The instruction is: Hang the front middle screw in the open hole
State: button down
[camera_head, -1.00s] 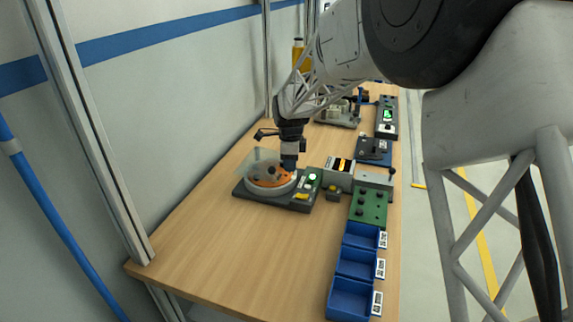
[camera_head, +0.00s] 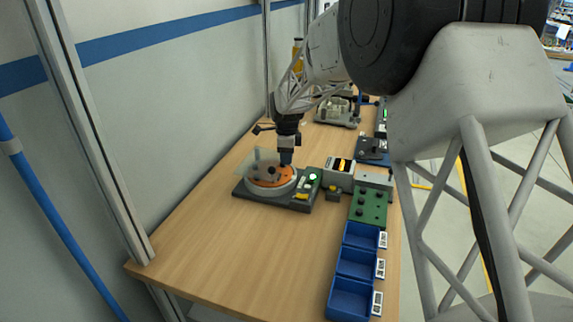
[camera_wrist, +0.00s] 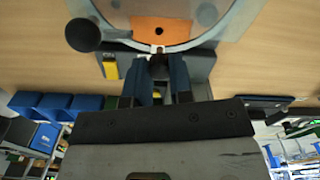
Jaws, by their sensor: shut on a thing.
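My gripper (camera_head: 287,158) is over the round dial fixture (camera_head: 271,186). In the wrist view my gripper (camera_wrist: 159,66) has its two blue fingers shut on a small dark piece, apparently the screw (camera_wrist: 158,68), mostly hidden between them. An orange section (camera_wrist: 176,27) of the dial lies just beyond the fingertips, with one dark open hole (camera_wrist: 159,31) in it. The screw appears short of the hole in this view; its height above the dial cannot be told. A green block (camera_head: 369,205) with several dark screw heads stands to the right.
A clear cover (camera_head: 257,160) lies over the dial's left part. The fixture's base (camera_head: 299,205) carries a lit button and a yellow part. Three blue bins (camera_head: 356,265) line the right table edge. The table's front left is bare.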

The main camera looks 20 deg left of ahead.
jog(key=shift+f, duration=1.6)
jog(key=shift+f, duration=0.6)
jog(key=c, duration=1.3)
grip_release()
jog(key=shift+r, duration=0.2)
notch_tip(320, 180, up, 13)
jog(key=shift+f, duration=0.1)
jog(key=shift+d, duration=0.1)
